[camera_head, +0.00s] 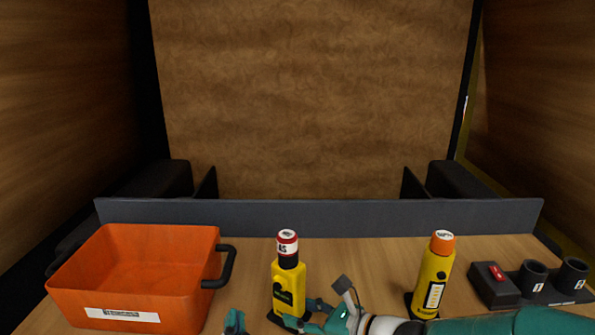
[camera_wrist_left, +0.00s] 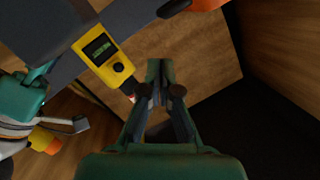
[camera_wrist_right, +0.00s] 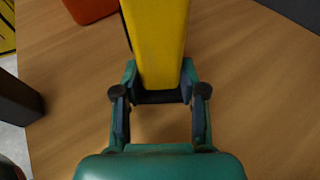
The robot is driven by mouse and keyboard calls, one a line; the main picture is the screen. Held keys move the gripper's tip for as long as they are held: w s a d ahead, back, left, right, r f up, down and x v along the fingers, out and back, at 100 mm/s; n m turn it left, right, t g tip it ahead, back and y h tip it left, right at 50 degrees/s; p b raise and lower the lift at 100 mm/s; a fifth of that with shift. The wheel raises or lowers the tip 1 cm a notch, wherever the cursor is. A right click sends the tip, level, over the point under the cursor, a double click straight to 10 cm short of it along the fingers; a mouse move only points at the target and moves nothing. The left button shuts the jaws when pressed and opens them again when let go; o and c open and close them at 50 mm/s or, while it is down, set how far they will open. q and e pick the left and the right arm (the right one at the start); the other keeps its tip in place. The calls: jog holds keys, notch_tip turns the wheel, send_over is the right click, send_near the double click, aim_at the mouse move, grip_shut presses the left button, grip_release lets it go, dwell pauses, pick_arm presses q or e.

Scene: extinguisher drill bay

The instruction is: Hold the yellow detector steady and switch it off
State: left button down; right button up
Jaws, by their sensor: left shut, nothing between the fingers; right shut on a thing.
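The yellow detector (camera_head: 288,285) stands upright on the wooden table, with a black neck and a red-and-white cap. In the left wrist view its dark screen and round button show on the front of the detector (camera_wrist_left: 104,52). My right gripper (camera_head: 305,318) is shut on its lower body; in the right wrist view the fingers (camera_wrist_right: 160,97) sit on both sides of the yellow body (camera_wrist_right: 158,40). My left gripper (camera_head: 235,322) is shut and empty, left of the detector at the picture's bottom edge. Its closed fingers (camera_wrist_left: 160,75) are apart from the detector.
An orange bin (camera_head: 150,265) with a black handle stands at the left. A second yellow device (camera_head: 433,283) with an orange cap stands right of the detector. A black block with a red switch (camera_head: 496,275) and two numbered cups (camera_head: 533,278) is at far right. A grey ledge (camera_head: 320,217) runs behind.

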aim_at(277, 286)
jog(key=shift+f, duration=0.2)
pick_arm(q)
jog(key=w+d+f, duration=0.1)
jog(key=w+d, duration=0.3)
jog(key=w, duration=0.2)
jog(key=shift+d+f, duration=0.2)
dwell(1.5)
jog(key=shift+w+d+r, duration=0.15)
jog(key=shift+w+d, duration=0.1)
pick_arm(e)
jog(key=shift+s+r, duration=0.15)
